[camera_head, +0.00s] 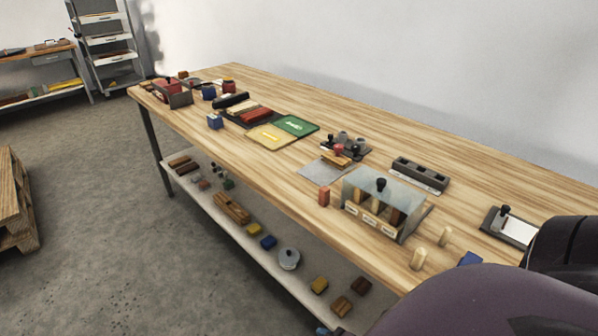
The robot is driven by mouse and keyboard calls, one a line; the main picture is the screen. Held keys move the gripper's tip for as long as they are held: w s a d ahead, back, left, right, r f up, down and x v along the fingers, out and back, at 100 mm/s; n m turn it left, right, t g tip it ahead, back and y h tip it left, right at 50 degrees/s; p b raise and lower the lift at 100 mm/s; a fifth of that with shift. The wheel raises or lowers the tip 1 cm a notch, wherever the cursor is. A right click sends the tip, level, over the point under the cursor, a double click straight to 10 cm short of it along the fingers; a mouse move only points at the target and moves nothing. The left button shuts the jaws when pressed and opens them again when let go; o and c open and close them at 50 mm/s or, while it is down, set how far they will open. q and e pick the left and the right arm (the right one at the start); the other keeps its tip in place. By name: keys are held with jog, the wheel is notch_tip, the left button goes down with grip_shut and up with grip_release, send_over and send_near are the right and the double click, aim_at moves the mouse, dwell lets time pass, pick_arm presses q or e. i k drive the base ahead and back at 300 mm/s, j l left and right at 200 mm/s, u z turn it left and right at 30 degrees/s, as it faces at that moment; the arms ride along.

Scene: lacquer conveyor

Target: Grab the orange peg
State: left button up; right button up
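A small upright orange-red piece (324,196) stands near the front edge of the long wooden table, just left of a clear-walled box; it is the closest match I see to the orange peg. The clear box (381,203) has a black knob on top and tan and brown pieces inside. Neither gripper is in view. A dark, rounded part of my own body fills the bottom right corner and hides that end of the table.
The wooden table (480,155) also bears a dark slotted block (419,175), a grey sheet (322,171), a yellow board (271,137), a green board (295,125) and a white-topped tray (513,228). A lower shelf (330,277) holds loose blocks. Floor in front is clear.

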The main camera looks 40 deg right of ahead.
aim_at(324, 197)
jog(key=i+j+z, duration=0.1)
jog(key=i+z, duration=0.2)
jog(key=i, duration=0.25)
jog(key=i+j+z, duration=0.2)
jog(key=i+z, duration=0.15)
jog(key=i, duration=0.15)
jog(key=i+j+z, duration=0.2)
jog(key=z, duration=0.2)
jog(key=i+j+z, duration=0.3)
jog(key=z, duration=0.15)
jog(key=i+j+z, duration=0.2)
jog(key=j+z, duration=0.2)
jog(key=i+j+z, duration=0.15)
jog(key=j+z, duration=0.8)
jog(key=j, duration=0.2)
